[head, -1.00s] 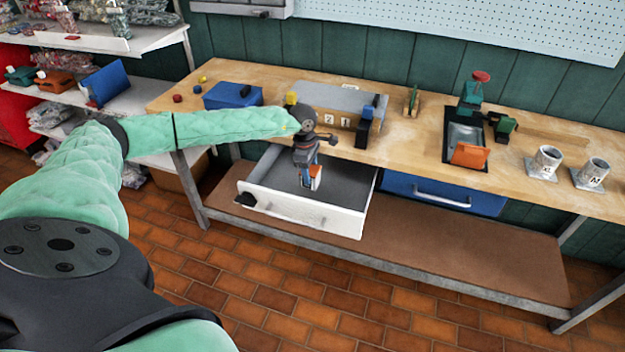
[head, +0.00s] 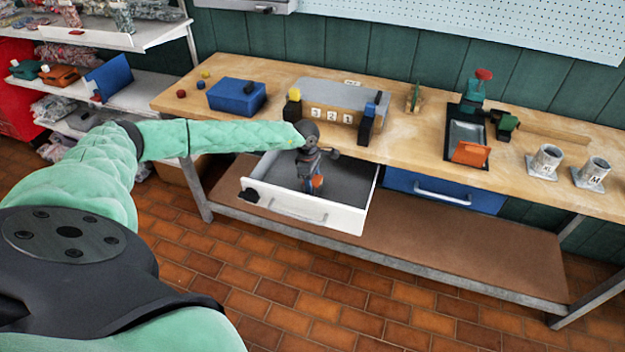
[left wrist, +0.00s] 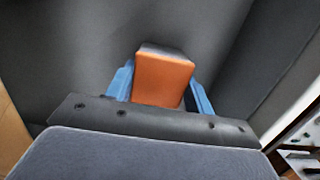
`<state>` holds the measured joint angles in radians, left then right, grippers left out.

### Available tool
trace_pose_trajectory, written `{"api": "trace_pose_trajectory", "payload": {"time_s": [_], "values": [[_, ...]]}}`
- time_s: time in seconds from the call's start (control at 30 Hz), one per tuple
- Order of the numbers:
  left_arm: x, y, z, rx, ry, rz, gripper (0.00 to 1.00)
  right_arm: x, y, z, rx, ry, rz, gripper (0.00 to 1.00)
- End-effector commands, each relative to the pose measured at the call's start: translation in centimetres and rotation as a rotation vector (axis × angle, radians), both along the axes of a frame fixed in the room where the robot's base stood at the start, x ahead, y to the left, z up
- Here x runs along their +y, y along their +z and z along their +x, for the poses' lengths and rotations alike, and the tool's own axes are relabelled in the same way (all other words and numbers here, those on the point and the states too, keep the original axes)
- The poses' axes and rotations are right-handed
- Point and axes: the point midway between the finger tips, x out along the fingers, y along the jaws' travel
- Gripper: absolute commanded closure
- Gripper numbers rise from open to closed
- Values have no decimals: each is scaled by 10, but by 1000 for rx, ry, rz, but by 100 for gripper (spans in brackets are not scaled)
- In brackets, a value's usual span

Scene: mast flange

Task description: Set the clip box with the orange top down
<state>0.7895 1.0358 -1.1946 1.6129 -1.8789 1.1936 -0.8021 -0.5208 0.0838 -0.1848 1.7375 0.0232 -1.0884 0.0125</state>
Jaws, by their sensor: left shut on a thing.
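The clip box with the orange top (left wrist: 163,80) is between the blue fingers of my left gripper (left wrist: 160,88) in the left wrist view. In the head view my left gripper (head: 312,182) reaches down into the open white drawer (head: 305,208), and a bit of the orange top (head: 317,182) shows beside it. The gripper is shut on the box. The drawer's dark grey floor lies below; I cannot tell whether the box touches it. My right gripper is not in view.
The wooden bench (head: 400,150) above holds a blue box (head: 236,97), a grey numbered block (head: 345,96), an orange piece (head: 470,153) and two grey cups. A closed blue drawer (head: 445,191) is to the right.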

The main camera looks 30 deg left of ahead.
Motion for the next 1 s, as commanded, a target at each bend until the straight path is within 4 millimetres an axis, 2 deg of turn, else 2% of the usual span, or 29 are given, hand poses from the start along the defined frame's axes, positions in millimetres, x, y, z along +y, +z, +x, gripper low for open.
{"api": "trace_pose_trajectory", "payload": {"time_s": [0.33, 0.37, 0.47, 0.9, 1.0], "values": [[0, -2, 0, 0, 0, 0, 74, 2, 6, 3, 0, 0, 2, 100], [0, -2, 0, 0, 0, 0, 44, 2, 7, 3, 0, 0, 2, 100], [0, -2, 0, 0, 0, 0, 26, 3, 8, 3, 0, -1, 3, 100], [0, 1, 0, 0, 0, 0, 26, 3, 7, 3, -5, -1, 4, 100], [1, 5, 0, 0, -1, 0, 26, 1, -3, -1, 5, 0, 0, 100]]}}
